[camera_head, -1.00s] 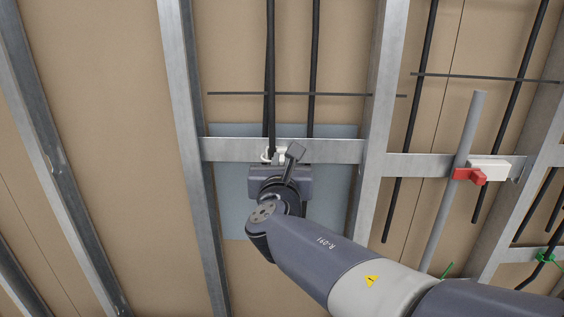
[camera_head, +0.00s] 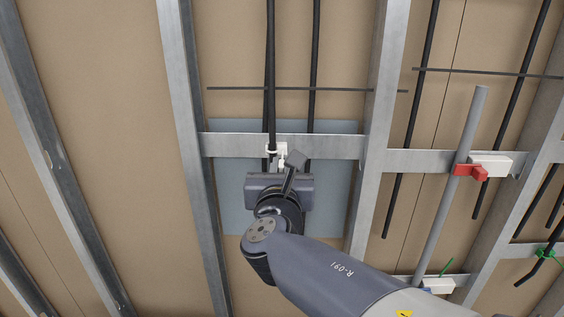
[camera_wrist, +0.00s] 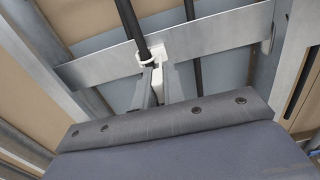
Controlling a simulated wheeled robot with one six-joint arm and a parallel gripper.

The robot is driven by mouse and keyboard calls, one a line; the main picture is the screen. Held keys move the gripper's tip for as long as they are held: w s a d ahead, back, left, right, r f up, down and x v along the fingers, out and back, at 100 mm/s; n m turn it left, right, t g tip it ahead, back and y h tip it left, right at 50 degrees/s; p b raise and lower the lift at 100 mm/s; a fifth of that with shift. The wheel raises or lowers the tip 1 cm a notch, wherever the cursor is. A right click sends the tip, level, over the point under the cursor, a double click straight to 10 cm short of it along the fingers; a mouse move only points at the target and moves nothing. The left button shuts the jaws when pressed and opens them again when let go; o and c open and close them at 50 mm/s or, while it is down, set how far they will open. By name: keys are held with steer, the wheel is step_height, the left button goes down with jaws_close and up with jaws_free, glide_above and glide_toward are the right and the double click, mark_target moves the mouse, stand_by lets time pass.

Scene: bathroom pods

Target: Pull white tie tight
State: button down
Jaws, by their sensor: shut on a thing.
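The white tie (camera_head: 276,149) is looped around the left black cable (camera_head: 271,80), in front of the metal crossbar (camera_head: 335,146). In the wrist view the tie (camera_wrist: 145,59) curves around the cable, with a white block beside it. My gripper (camera_head: 282,168) is just below the tie in the head view. In the wrist view the two fingers of my gripper (camera_wrist: 158,85) reach up to the tie and are shut on its tail. The tail is mostly hidden between the fingers. How snug the loop is cannot be told clearly.
Another black cable (camera_head: 315,70) runs just right of the tied one. Metal studs stand left (camera_head: 186,100) and right (camera_head: 383,90). Further right, a grey pipe (camera_head: 450,190) has a red clip (camera_head: 469,171). A green tie (camera_head: 545,253) is at far right.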

steer(key=c, duration=1.7)
jaws_free()
steer(key=shift+s, duration=0.25)
steer(key=shift+o, duration=1.1)
steer(key=s, duration=1)
steer(key=shift+s+a+b, duration=0.2)
steer(key=shift+s+b, duration=0.15)
steer(key=w, duration=1.2)
steer(key=shift+w+d+p, duration=0.15)
steer(key=shift+d+p, duration=0.05)
steer(key=shift+p, duration=0.15)
